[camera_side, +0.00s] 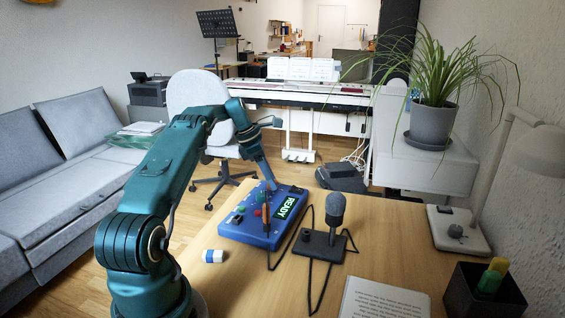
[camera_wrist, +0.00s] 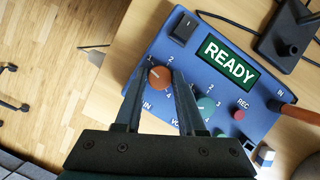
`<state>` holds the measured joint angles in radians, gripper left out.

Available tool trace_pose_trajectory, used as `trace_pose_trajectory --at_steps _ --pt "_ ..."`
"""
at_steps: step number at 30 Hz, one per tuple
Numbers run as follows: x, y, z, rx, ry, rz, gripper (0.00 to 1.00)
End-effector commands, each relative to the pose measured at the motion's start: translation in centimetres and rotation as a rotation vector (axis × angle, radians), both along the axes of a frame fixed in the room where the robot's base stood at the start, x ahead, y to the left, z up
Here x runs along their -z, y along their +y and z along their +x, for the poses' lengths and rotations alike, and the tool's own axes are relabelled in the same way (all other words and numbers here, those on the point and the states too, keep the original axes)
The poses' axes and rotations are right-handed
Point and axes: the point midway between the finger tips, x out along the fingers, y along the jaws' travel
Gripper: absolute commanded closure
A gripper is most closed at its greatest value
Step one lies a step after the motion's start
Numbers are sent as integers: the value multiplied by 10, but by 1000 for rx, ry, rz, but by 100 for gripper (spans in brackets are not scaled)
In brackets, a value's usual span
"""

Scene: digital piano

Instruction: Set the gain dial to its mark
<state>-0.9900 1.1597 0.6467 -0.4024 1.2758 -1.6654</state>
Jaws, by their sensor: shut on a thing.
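The blue control box (camera_side: 250,232) lies on the wooden desk, its screen (camera_wrist: 231,62) reading READY. The gain dial (camera_wrist: 160,77) is a round orange-brown knob with a pale pointer line, which seems to point up-left toward the 1. Numbers 1, 2 and 4 show around it; its label is partly hidden by a finger, leaving "IN". I cannot make out a separate target mark. My gripper (camera_wrist: 156,88) is shut on the gain dial, one finger on each side. In the side view my gripper (camera_side: 270,184) reaches down to the box's far side; the dial is hidden there.
A green dial (camera_wrist: 206,104) sits close right of my fingers, with a red REC button (camera_wrist: 238,114) beyond it. A black rocker switch (camera_wrist: 184,29) is above. A brown plug (camera_wrist: 301,116) stands in the box. A microphone (camera_side: 335,212) and a blue-white eraser (camera_side: 213,256) are nearby.

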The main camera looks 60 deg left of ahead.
Motion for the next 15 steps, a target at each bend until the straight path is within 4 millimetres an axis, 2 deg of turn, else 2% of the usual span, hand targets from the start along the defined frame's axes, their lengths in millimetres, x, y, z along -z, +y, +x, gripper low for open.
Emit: trace_pose_trajectory --at_steps 1,2,4,15 --pt "0 0 0 1 1 -2 100" --pt "0 0 0 0 1 -2 57" --pt "0 0 0 -1 0 -1 31" --pt "-4 1 -1 -2 -1 1 31"
